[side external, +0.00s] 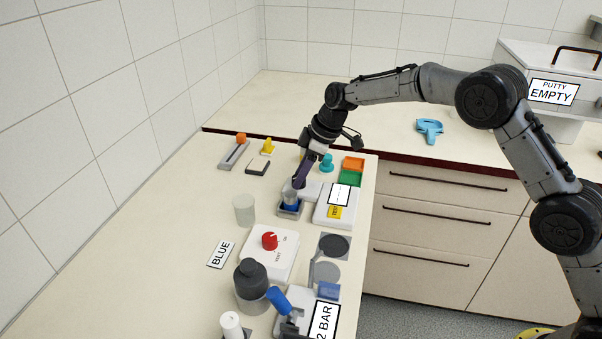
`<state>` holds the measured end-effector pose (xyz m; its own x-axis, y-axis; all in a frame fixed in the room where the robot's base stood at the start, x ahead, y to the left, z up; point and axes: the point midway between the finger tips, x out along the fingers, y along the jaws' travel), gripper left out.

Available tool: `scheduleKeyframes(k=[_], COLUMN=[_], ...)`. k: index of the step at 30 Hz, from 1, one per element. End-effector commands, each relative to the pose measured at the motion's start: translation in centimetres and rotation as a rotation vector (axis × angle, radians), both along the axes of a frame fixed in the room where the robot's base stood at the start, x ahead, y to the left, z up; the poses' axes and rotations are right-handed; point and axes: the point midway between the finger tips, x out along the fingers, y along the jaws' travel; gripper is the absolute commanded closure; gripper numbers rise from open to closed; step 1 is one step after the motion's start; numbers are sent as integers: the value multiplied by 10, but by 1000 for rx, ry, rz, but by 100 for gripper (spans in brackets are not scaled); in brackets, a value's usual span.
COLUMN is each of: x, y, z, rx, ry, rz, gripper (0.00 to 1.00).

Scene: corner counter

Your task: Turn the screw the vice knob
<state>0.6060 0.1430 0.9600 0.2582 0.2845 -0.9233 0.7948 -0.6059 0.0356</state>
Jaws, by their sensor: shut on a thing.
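My gripper (298,186) points down at the middle of the counter and is seen small and from the side.
A clear cup (244,209) stands to the left. A white panel with a red knob (269,241) and a dark grey bottle (251,280) are nearer the camera. The left counter strip is mostly free.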

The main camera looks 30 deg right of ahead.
Motion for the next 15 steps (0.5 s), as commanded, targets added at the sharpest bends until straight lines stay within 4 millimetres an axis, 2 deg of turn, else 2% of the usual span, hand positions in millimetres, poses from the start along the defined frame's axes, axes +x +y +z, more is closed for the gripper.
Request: scheduleKeyframes(k=[15], x=[-2], y=[3], z=[1], rx=[-2], ry=[-3], rz=[-441], gripper=[100])
